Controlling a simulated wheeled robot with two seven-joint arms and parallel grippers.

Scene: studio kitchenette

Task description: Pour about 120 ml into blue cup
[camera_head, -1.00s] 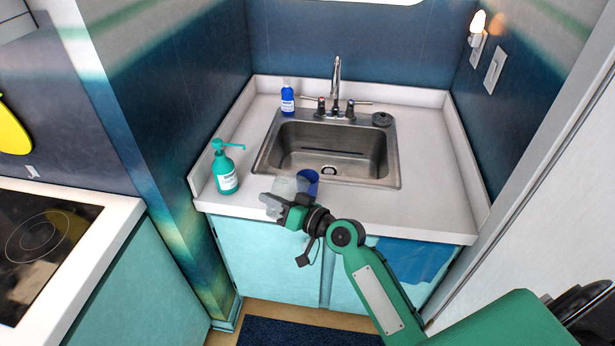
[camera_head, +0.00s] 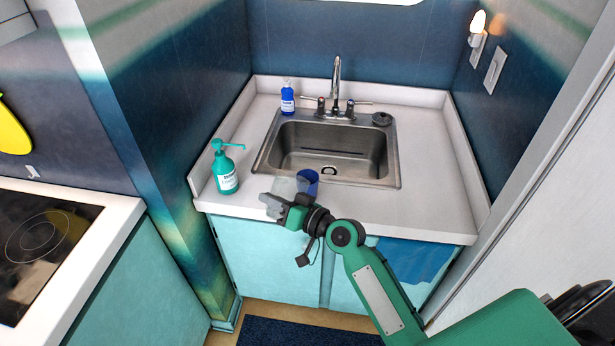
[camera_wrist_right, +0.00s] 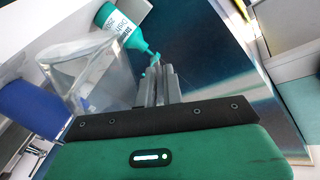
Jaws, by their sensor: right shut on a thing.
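The blue cup (camera_head: 309,178) stands upright on the counter in front of the sink, and its blue side also shows at the left of the right wrist view (camera_wrist_right: 28,106). My right gripper (camera_head: 270,204) is shut on a clear see-through container (camera_head: 284,186), just left of the cup. In the right wrist view the clear container (camera_wrist_right: 95,72) looks tilted and sits beside the gripper fingers (camera_wrist_right: 156,86), close to the cup. I cannot make out any liquid in the container, and the cup's inside is not clearly visible. My left gripper is out of view.
A green pump bottle (camera_head: 225,170) stands to the left of the cup. The steel sink (camera_head: 270,160) and its faucet (camera_head: 337,85) are behind. A small blue bottle (camera_head: 287,100) stands at the back. The counter right of the sink (camera_head: 430,150) is clear.

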